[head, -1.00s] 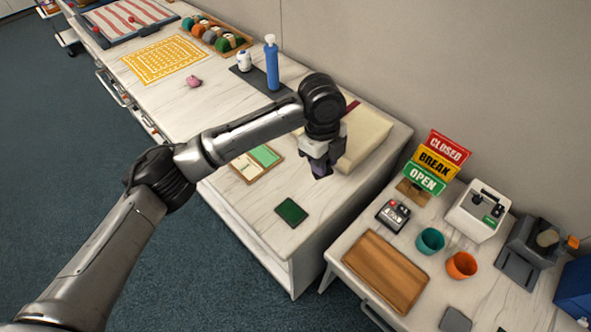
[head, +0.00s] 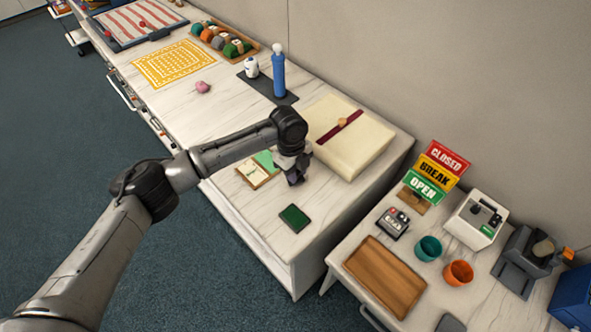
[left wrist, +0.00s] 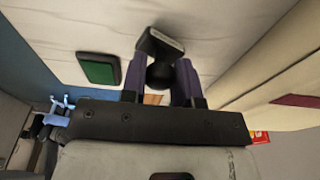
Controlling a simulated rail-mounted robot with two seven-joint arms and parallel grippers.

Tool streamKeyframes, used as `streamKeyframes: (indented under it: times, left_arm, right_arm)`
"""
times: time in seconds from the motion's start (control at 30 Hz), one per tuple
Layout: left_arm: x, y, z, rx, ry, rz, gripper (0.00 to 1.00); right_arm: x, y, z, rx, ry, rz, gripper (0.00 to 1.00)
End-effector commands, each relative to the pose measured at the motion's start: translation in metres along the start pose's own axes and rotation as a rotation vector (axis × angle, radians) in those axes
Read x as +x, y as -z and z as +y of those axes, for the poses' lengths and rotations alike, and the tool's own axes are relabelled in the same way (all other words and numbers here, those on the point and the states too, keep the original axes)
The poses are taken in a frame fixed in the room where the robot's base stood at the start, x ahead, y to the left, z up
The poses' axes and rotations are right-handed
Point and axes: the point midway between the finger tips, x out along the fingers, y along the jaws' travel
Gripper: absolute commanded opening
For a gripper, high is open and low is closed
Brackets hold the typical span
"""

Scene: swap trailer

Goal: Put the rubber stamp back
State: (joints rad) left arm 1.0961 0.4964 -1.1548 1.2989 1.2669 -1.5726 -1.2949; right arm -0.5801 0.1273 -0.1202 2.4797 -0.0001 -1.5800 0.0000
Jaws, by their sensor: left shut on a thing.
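The rubber stamp (left wrist: 160,60) shows in the left wrist view, with a round black handle and a flat pale-edged base tilted beyond the fingertips. My left gripper (left wrist: 160,82) is shut on its handle between two purple fingers. In the head view, my left gripper (head: 294,174) hangs over the counter between the cream parcel and the small tray. The stamp is hard to tell apart from the fingers there. A dark green pad (head: 294,218) lies flat on the counter in front of the gripper; it also shows in the left wrist view (left wrist: 98,68). My right gripper is not in view.
A cream parcel (head: 358,148) with a dark red band lies right of the gripper. A small wooden tray (head: 247,183) with green and cream cards is just left. A lower table holds signs (head: 436,171), cups (head: 428,249) and a wooden board (head: 385,277). Counter around the green pad is clear.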

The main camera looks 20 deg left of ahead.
Motion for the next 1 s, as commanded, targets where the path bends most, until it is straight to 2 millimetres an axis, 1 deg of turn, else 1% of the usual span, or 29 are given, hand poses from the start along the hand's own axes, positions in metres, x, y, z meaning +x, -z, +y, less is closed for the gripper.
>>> streamKeyframes:
  times: [0.1, 0.5, 0.53, 0.77, 0.8, 1.0]
  left_arm:
    - [0.0058, -0.0007, -0.0001, 0.0, 0.001, 0.0, 0.13]
    - [0.0097, -0.0012, -0.0001, 0.0, 0.001, 0.0, 0.13]
    - [0.01, -0.0012, -0.0001, 0.0, 0.001, 0.0, 0.29]
    - [0.0095, -0.0013, -0.0001, 0.0, 0.001, 0.0, 0.51]
    - [0.0095, -0.0013, -0.0001, 0.0, 0.001, 0.0, 0.54]
    - [0.0092, -0.0014, -0.0001, 0.0, 0.001, 0.0, 0.54]
  right_arm:
    - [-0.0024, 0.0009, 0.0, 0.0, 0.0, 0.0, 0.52]
    - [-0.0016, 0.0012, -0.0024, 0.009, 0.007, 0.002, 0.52]
    - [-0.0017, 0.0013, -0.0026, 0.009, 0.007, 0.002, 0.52]
    - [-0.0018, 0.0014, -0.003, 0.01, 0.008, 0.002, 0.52]
    - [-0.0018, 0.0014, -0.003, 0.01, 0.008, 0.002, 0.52]
    - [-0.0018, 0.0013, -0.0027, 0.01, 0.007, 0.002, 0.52]
